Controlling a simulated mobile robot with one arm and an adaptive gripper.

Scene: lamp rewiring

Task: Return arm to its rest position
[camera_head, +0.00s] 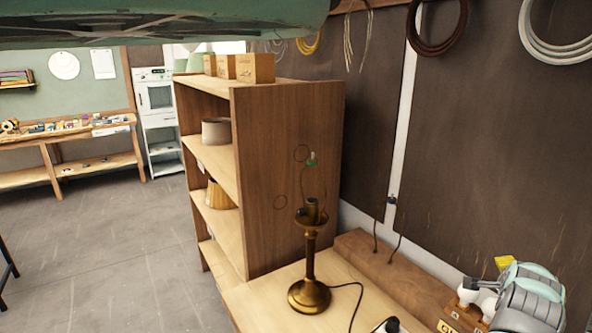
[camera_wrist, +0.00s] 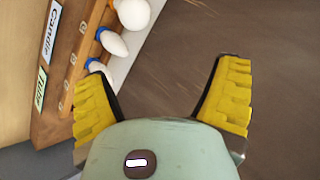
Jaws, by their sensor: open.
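My gripper (camera_wrist: 165,68) is open in the wrist view, with its yellow ridged fingers spread and nothing between them. In the head view part of it shows at the lower right, where one yellow fingertip (camera_head: 503,262) is visible beside the bulb rack. A brass table lamp (camera_head: 309,293) stands upright on the wooden bench (camera_head: 265,300), left of my gripper and apart from it. The lamp has a socket, a thin wire harp and no shade. A dark cord (camera_head: 350,287) runs from its base to the right.
A wooden rack (camera_wrist: 80,60) with white bulbs (camera_wrist: 113,42) and labels is close to my left finger in the wrist view. A tall shelf (camera_head: 285,180) stands behind the lamp. Coiled cables (camera_head: 437,25) hang on the dark wall. The floor (camera_head: 110,245) at left is mostly clear.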

